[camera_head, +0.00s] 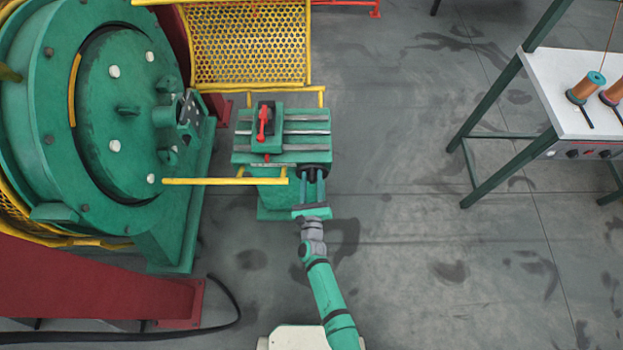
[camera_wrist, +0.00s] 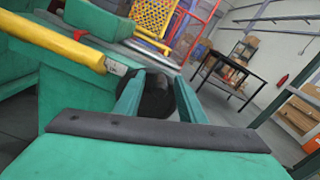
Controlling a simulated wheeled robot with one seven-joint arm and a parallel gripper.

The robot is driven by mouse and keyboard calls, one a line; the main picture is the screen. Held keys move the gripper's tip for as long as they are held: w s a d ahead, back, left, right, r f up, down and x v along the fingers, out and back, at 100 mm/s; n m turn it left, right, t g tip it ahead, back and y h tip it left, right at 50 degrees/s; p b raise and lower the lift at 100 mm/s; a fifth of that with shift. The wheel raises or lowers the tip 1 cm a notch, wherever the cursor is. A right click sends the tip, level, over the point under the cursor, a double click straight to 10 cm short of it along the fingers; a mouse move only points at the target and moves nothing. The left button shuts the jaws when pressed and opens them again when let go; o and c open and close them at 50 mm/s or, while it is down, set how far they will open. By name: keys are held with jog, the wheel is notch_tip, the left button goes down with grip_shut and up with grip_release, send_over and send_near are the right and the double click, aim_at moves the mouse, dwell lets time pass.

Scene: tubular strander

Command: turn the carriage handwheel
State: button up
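The carriage (camera_head: 292,124) is a green block with grey slide rails, beside the large green machine in the head view. Its dark handwheel (camera_head: 314,171) is at its near right end, partly hidden by my fingers. In the wrist view the handwheel (camera_wrist: 158,95) is a dark round shape between and beyond the fingers. My gripper (camera_head: 312,180) is at the handwheel, and its two fingers are apart. In the wrist view the gripper (camera_wrist: 160,80) has one finger on each side of the wheel. I cannot tell whether the fingers touch the rim.
A yellow bar (camera_head: 222,181) runs just left of the handwheel; it looms close at left in the wrist view (camera_wrist: 60,42). A red lever (camera_head: 263,122) stands on the carriage. A yellow mesh guard (camera_head: 248,45) is behind. A table with spools (camera_head: 580,90) is far right; floor between is clear.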

grip_shut()
jog(key=shift+a, duration=0.15)
jog(key=shift+w, duration=0.1)
